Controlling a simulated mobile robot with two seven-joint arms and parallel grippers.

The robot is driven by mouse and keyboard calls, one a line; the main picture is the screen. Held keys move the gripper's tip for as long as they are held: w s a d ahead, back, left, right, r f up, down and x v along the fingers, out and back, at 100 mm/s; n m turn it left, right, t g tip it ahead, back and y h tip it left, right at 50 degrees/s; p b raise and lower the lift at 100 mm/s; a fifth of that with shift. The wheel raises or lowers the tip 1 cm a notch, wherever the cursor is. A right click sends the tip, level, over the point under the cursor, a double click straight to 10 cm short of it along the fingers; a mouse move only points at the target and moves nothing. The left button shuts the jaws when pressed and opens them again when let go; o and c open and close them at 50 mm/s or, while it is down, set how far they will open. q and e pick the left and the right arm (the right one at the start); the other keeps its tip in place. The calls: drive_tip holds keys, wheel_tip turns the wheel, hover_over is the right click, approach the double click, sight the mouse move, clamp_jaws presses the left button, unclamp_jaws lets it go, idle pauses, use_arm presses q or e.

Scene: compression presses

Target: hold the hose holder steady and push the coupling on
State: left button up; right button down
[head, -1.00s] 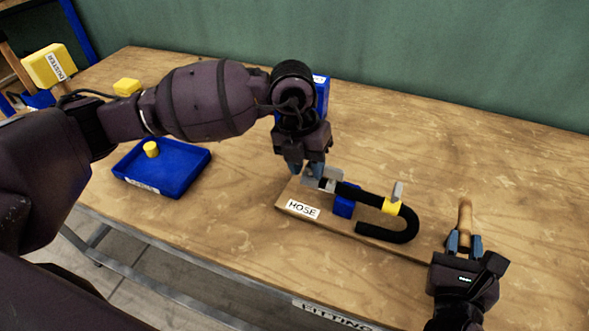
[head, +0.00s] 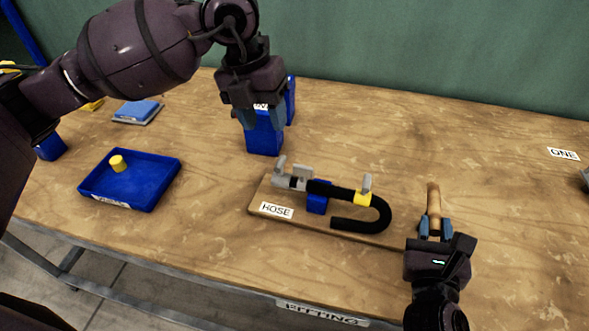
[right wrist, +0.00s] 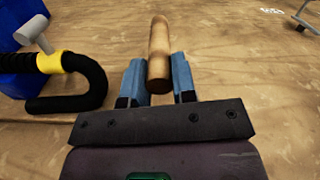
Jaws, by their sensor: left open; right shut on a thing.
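The hose holder is a wooden board (head: 262,195) labelled HOSE with a blue block (head: 317,203) on it. A black hose (head: 385,215) with a yellow band (head: 362,199) lies curved on the board. Grey fitting parts (head: 298,174) sit at the hose's left end; I cannot tell how far the coupling is on. My left gripper (head: 263,118) is open and empty, above and behind the fitting, in front of a blue bin. My right gripper (head: 435,229) is shut on a wooden handle (head: 433,200); the handle also shows in the right wrist view (right wrist: 159,50). Whether it joins the board is unclear.
The blue bin (head: 264,141) stands behind the holder. A blue tray (head: 145,190) with a yellow cylinder (head: 117,163) lies at left. A label reading ONE (head: 563,153) is at far right. The table between is clear. A FITTING label (head: 322,312) marks the front edge.

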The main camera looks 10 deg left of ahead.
use_arm(q)
drive_tip(key=shift+a+r, duration=0.1)
drive_tip(key=shift+r, duration=0.25)
use_arm(e)
drive_tip(key=c, duration=0.8)
unclamp_jaws()
drive_tip(key=shift+c, duration=0.2)
